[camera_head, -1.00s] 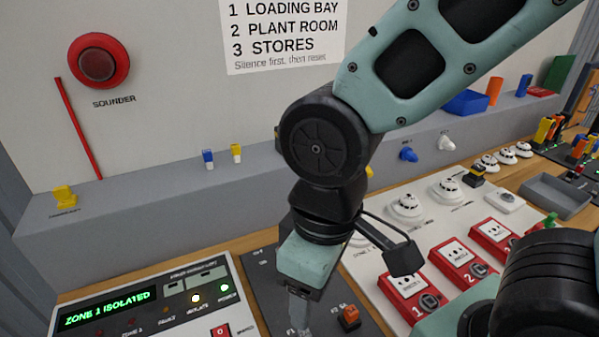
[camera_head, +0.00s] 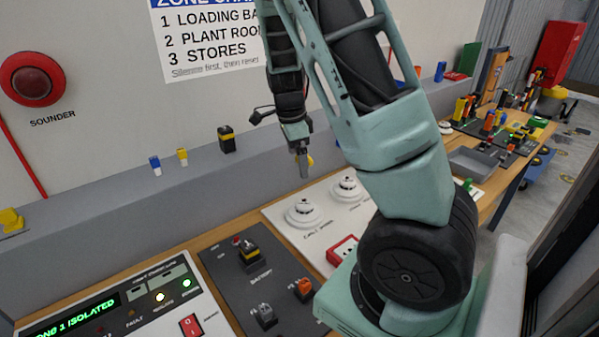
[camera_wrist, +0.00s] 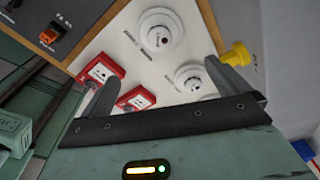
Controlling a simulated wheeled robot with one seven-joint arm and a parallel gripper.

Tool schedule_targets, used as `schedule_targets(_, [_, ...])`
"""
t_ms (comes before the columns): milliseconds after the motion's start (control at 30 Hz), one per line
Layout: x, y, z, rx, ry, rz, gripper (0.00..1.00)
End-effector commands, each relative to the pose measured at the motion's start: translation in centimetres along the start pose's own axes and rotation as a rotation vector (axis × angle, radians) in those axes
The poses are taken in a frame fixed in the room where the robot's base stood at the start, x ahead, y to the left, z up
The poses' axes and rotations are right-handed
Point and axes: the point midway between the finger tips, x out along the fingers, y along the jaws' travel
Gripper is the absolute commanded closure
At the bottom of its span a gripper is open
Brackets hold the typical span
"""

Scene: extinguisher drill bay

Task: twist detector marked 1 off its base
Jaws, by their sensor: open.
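A round white detector (camera_head: 303,212) sits on the white board, nearest the dark switch panel. A second white detector (camera_head: 346,188) sits behind it to the right. No number is readable on either, so I cannot tell which is marked 1. In the wrist view the detector nearest the panel (camera_wrist: 160,33) is beyond the fingertips, and the second detector (camera_wrist: 193,78) shows between the fingers. My gripper (camera_head: 302,172) is open and empty, pointing down above the board; it also shows in the wrist view (camera_wrist: 168,88). My arm hides part of the board.
Red call points (camera_wrist: 100,70) are on the board beside the detectors. The dark panel (camera_head: 225,278) carries switches. The alarm panel (camera_head: 110,308) reads "ZONE 1 ISOLATED". A yellow knob (camera_wrist: 237,55) is close to one finger. The grey ledge (camera_head: 110,205) runs behind.

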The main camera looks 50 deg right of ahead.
Motion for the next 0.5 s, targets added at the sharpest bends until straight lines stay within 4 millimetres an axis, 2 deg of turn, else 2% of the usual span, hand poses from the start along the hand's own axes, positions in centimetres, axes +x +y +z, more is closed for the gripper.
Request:
schedule_targets(167, [2.4,0.2,-0.1,0.002,0.002,0.006,0.00])
schedule_targets(500, [8.9,0.2,0.0,0.000,0.000,0.007,0.00])
